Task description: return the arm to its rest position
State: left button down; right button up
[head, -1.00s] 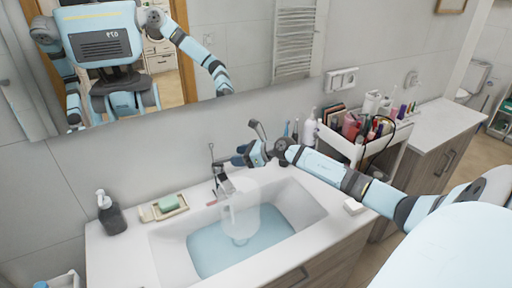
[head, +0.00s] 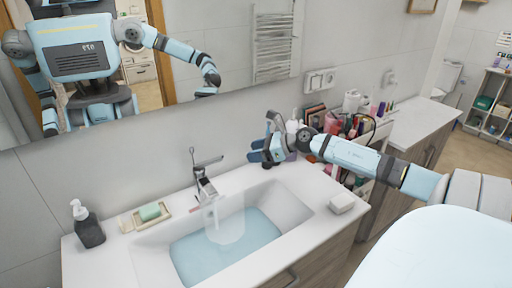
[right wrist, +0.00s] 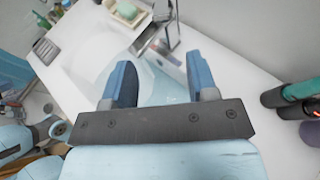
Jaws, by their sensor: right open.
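My right arm reaches in from the right in the head view. Its gripper (head: 262,150) is above the counter's back edge, right of the faucet (head: 205,184) and apart from it. In the right wrist view the two blue fingers of this gripper (right wrist: 161,80) are spread, with nothing between them. The faucet also shows beyond the fingers there (right wrist: 160,30). My left arm and gripper are not directly in view in the head picture; the mirror (head: 140,85) shows my body's reflection.
The sink basin (head: 290,205) holds bluish water, with a translucent shape under the spout. A soap dish (head: 165,217) and dark dispenser (head: 88,226) stand left. A white block (head: 342,203) lies on the right counter. A crowded cosmetics cart (head: 368,160) stands behind my right forearm.

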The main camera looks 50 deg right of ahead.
dwell(0.4)
jog(key=s+a+f+n+g+h, duration=0.25)
jog(key=s+a+f+n, duration=0.25)
jog(key=s+a+n, duration=0.55)
jog(key=s+a+f+n+g+h, duration=0.2)
jog(key=s+a+f+n+g, duration=0.15)
jog(key=s+a+n, duration=0.65)
jog(key=s+a+f+n+g+h, duration=0.2)
jog(key=s+a+f+n, duration=0.5)
jog(key=n, duration=0.5)
jog(key=w+a+f+t+y+p, duration=0.1)
jog(key=w+a+f+t+y, duration=0.2)
jog(key=a+f+t, duration=0.4)
jog(key=shift+w+a+f, duration=0.6)
jog(key=shift+w+f, duration=0.1)
jog(key=shift+f, duration=1.25)
jog(key=shift+n, duration=0.25)
dwell(1.5)
